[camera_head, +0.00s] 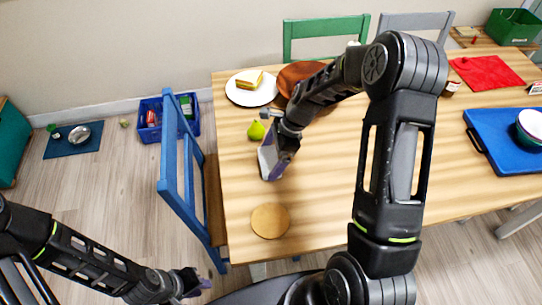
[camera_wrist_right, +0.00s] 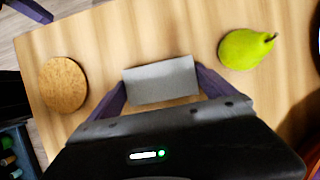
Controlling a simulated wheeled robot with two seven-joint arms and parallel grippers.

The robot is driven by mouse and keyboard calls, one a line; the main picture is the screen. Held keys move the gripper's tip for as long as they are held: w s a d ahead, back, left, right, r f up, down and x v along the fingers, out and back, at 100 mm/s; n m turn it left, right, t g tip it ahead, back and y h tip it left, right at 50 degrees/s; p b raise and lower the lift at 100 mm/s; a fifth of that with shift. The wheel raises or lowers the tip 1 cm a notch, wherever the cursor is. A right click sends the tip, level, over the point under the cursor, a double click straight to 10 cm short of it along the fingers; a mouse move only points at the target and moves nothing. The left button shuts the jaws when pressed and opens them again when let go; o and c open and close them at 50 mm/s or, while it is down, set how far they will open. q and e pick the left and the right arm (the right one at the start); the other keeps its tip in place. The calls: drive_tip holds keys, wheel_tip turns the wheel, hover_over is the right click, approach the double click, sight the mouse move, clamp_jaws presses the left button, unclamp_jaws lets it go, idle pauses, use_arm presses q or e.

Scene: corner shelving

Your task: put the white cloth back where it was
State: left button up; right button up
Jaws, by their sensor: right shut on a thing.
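My right gripper (camera_head: 272,160) is over the left part of the wooden table (camera_head: 325,185). In the right wrist view its two purple fingers (camera_wrist_right: 160,85) are shut on a flat, pale grey rectangular thing (camera_wrist_right: 160,80). It also shows in the head view as a pale face (camera_head: 265,162) at the fingertips. I cannot tell for sure whether this is the white cloth; no other white cloth is clearly seen. My left gripper (camera_head: 197,284) is low at the bottom left, off the table, and too small to tell whether it is open.
A green pear (camera_head: 256,131), a white plate with cake (camera_head: 240,93) and a brown plate (camera_head: 291,76) are near the right gripper. A round cork mat (camera_head: 270,221) lies at the table's front left. A red cloth (camera_head: 490,73) and blue tray (camera_head: 495,140) lie right. A blue chair (camera_head: 185,185) stands left.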

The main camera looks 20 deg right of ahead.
drive_tip(key=shift+f, duration=0.1)
drive_tip(key=o, duration=0.9)
drive_tip(key=shift+o, duration=0.2)
drive_tip(key=v, duration=1.2)
drive_tip(key=shift+b, duration=0.35)
